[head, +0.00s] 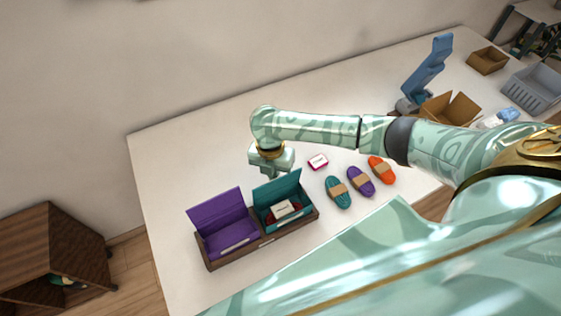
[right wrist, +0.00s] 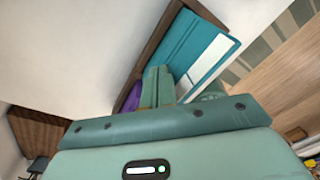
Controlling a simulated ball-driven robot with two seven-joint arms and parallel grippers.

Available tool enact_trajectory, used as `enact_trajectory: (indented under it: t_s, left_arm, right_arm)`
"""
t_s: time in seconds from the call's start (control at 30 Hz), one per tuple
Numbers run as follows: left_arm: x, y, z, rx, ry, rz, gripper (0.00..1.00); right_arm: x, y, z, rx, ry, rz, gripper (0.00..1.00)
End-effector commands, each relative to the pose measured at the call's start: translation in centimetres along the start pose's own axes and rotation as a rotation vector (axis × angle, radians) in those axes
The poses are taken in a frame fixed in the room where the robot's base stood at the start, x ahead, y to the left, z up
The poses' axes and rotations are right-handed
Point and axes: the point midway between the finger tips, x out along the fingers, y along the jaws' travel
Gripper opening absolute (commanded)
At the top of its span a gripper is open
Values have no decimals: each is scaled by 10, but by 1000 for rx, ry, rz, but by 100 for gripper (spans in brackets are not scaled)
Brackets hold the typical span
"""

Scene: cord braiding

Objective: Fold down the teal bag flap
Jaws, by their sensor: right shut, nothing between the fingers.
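The teal bag (head: 265,218) sits in the right part of a wooden holder, with a red item and a white card (head: 284,207) in its opening. Its teal flap (head: 279,187) stands up along the back edge. In the right wrist view the teal flap (right wrist: 187,40) shows as a teal panel beside a white strip. My right gripper (head: 276,170) is just behind the flap in the head view, its fingertips partly hidden. In the right wrist view the right gripper (right wrist: 160,84) is shut and empty, close to the flap; contact cannot be told. My left gripper is not in view.
A purple bag (head: 228,238) with its flap raised fills the holder's (head: 262,241) left part. A small pink-and-white box (head: 318,162) and teal, purple and orange cord bundles (head: 360,182) lie to the right. An open cardboard box (head: 449,110) and a blue stand (head: 428,72) are farther back.

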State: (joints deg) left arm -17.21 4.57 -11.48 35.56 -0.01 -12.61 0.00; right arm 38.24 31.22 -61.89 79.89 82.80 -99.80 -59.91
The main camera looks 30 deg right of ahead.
Motion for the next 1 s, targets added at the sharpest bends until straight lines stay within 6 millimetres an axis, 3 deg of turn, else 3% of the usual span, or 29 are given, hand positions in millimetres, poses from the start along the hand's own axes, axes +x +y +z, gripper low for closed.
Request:
enact_trajectory:
  t_s: [0.27, 0.63, 1.0]
  left_arm:
    - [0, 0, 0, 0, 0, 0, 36]
    - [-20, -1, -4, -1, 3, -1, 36]
    - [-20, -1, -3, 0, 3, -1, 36]
  right_arm:
    - [1, -1, -1, 0, 1, -1, 0]
    - [1, -16, -14, 1, 2, -2, 0]
    - [3, -16, -15, 0, 1, -1, 0]
